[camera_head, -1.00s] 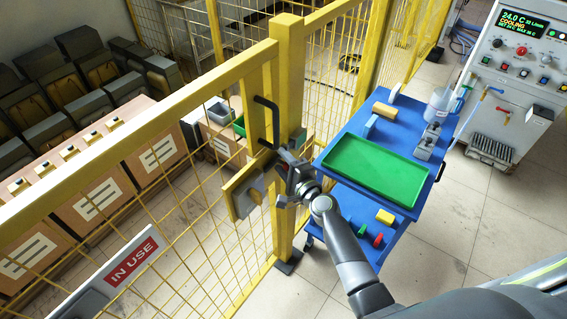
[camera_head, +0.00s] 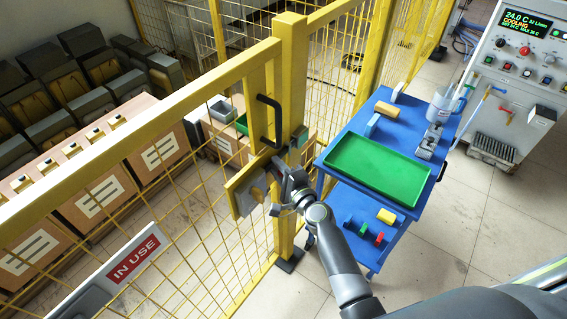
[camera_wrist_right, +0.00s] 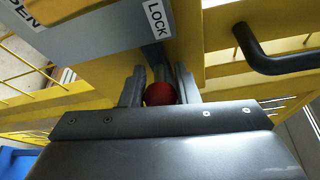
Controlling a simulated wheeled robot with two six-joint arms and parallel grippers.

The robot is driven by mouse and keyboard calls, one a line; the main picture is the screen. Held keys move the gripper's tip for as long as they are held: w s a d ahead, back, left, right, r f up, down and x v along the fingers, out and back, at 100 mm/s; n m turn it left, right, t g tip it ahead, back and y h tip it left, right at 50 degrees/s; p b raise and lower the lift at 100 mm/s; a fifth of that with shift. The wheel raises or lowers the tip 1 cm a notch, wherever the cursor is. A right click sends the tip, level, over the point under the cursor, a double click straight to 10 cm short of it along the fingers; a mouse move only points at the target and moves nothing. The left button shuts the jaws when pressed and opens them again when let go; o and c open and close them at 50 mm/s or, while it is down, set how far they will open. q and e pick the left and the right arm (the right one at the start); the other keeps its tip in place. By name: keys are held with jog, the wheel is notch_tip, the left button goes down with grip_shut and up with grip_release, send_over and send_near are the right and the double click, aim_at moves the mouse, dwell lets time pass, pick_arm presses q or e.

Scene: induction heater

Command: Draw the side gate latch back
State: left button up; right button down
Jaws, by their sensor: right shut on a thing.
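The side gate latch sits on the yellow gate; its plate (camera_head: 243,190) shows left of my gripper in the head view. In the right wrist view the latch body (camera_wrist_right: 95,25) carries a LOCK label and part of another label ending in "EN". My right gripper (camera_head: 284,180) is at the latch. In the right wrist view its fingers (camera_wrist_right: 160,90) are shut on a red knob (camera_wrist_right: 160,94), one finger on each side. A black gate handle (camera_head: 266,118) is above the latch; it also shows in the wrist view (camera_wrist_right: 275,62). My left gripper is not in view.
A yellow post (camera_head: 290,80) stands right behind the latch. A blue cart (camera_head: 340,140) with a green tray (camera_head: 378,169) stands to the right. A heater cabinet (camera_head: 515,75) is at the upper right. An IN USE sign (camera_head: 132,260) hangs on the gate.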

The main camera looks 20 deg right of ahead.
jog(key=c, duration=1.1)
grip_release()
jog(key=shift+w, duration=0.1)
jog(key=shift+c, duration=0.2)
jog(key=b+v, duration=0.3)
jog(key=v, duration=1.4)
jog(key=shift+s, duration=0.25)
jog(key=shift+r, duration=0.1)
